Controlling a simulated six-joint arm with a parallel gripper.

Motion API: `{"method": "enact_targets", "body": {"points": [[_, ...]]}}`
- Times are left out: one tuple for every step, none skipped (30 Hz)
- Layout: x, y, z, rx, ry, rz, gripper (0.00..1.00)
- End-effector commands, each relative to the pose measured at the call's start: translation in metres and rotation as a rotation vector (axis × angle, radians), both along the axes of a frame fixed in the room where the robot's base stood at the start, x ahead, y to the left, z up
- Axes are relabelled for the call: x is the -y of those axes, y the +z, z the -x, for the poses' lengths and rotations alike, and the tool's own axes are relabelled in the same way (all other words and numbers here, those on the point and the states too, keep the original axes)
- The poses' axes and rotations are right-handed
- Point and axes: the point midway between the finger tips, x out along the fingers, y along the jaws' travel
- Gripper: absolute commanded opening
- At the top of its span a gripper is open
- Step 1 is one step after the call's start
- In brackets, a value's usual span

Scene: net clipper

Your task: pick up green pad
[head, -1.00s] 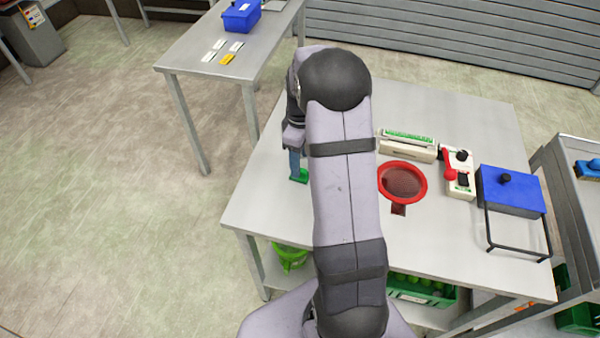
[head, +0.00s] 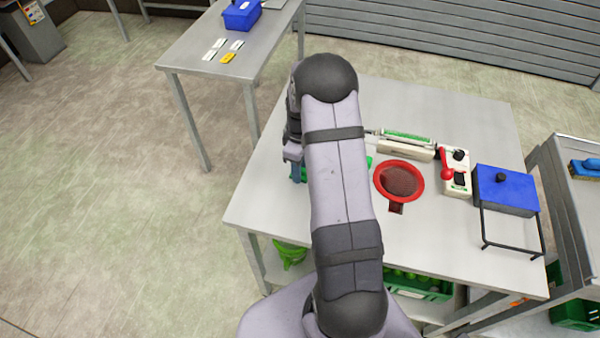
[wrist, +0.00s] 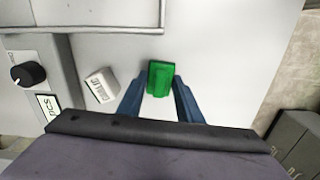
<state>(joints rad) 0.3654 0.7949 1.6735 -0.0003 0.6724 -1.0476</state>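The green pad (wrist: 161,78) is a small green block on the pale tabletop in the wrist view. My gripper (wrist: 159,84) is open, with one blue finger on each side of the pad's near end. Narrow gaps show beside the pad, the smaller on the right. I cannot tell whether the fingers reach down to its height. In the head view my gripper (head: 297,173) is low over the left part of the table, and my arm hides most of it. A bit of green shows beside the fingers there.
A white labelled block (wrist: 101,85) lies left of the pad, near a machine with a black knob (wrist: 29,72). A red strainer (head: 399,181), a white sealer (head: 405,147) and a blue box (head: 507,190) stand to the right on the table (head: 430,245).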

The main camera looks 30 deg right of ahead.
Motion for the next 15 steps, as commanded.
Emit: {"method": "enact_targets", "body": {"points": [[-0.0002, 0.0001, 0.0001, -0.001, 0.0, -0.001, 0.19], [-0.0001, 0.0001, 0.0002, -0.001, 0.0, -0.001, 0.12], [-0.0001, 0.0001, 0.0002, -0.001, 0.0, -0.001, 0.1], [-0.0001, 0.0002, 0.0001, -0.001, 0.0, -0.001, 0.1], [-0.0002, 0.0002, 0.0001, -0.001, 0.0, -0.001, 0.1], [-0.0002, 0.0002, 0.0001, -0.001, 0.0, -0.001, 0.1], [-0.0002, 0.0003, 0.0001, -0.001, 0.0, -0.001, 0.1], [-0.0002, 0.0002, 0.0001, -0.001, 0.0, -0.001, 0.1], [-0.0002, 0.0003, 0.0001, -0.001, 0.0, -0.001, 0.1], [-0.0001, 0.0005, 0.0001, 0.0, 0.0, 0.0, 0.1], [0.0, 0.0009, 0.0, 0.0, 0.0, 0.0, 0.1], [0.0, 0.0018, -0.0001, 0.0, 0.0, 0.0, 0.1], [0.0001, 0.0028, -0.0003, 0.001, 0.0, 0.0, 0.1], [0.0001, 0.0042, -0.0005, 0.001, 0.0, 0.0, 0.1], [0.0003, 0.007, -0.0007, 0.002, 0.0, 0.001, 0.1]]}}
